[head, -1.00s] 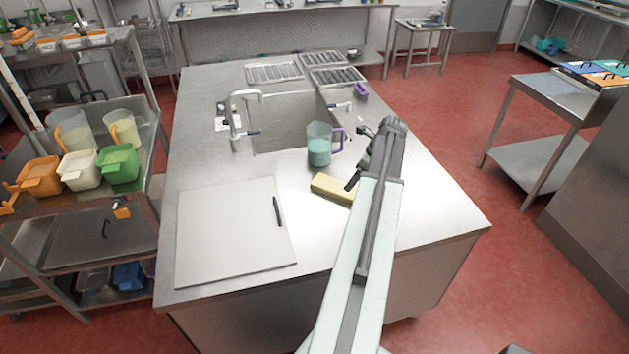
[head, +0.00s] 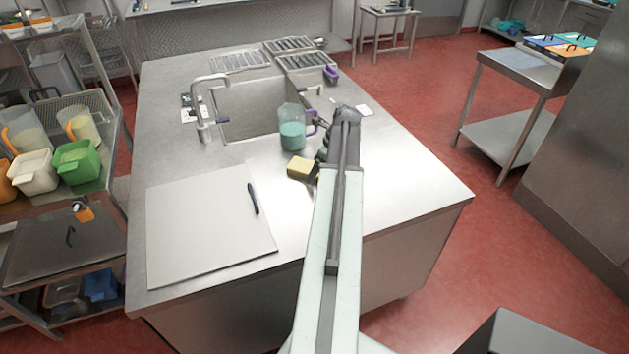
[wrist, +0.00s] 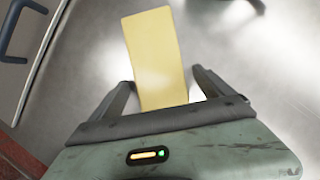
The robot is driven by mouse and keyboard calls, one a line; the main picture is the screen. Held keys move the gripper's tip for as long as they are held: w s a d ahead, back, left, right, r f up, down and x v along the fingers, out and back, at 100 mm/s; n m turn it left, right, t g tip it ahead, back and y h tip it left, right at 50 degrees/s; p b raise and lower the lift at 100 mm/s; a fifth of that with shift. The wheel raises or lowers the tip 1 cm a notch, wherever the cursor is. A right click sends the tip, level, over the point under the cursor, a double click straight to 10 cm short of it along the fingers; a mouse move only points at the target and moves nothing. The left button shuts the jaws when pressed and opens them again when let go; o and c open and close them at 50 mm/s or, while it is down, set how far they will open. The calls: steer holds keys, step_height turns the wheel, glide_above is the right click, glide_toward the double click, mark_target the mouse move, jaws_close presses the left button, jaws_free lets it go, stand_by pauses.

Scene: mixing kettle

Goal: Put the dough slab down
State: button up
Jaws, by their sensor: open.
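The dough slab is a pale yellow oblong block. In the head view its left end (head: 301,168) shows on the steel counter, right of the cutting board, and my arm hides the rest. In the wrist view the slab (wrist: 153,55) runs from the top of the picture down between the fingers. My gripper (wrist: 163,82) is open, with one finger on each side of the slab's near end and small gaps beside it. The slab appears to lie on the counter. In the head view my arm mostly hides the gripper's fingers.
A jug with turquoise contents (head: 292,130) stands just behind the slab, by the sink (head: 245,108). A pale board (head: 205,225) with a dark handle lies to the left. The counter's front right (head: 410,195) is clear.

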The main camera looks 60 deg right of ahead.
jaws_close()
stand_by(0.3)
steer(key=shift+r+p, duration=0.1)
steer(key=shift+p, duration=0.25)
steer(key=shift+r+p, duration=0.3)
step_height(320, 180, up, 3)
steer(key=p, duration=0.3)
steer(key=s+a, duration=0.3)
steer(key=s, duration=0.1)
steer(key=s+a, duration=0.3)
steer(key=s, duration=0.1)
steer(key=s+a+r+p, duration=0.1)
steer(key=s+a, duration=0.3)
steer(key=shift+s, duration=0.2)
steer(key=w+r+p, duration=0.3)
steer(key=r+p, duration=1)
steer(key=w+d+r+n+p, duration=0.1)
steer(key=w+r+p, duration=0.2)
steer(key=r+p, duration=1)
steer(key=shift+w+d+n+y, duration=0.15)
steer(key=shift+w+n+y, duration=0.15)
steer(key=shift+y, duration=0.1)
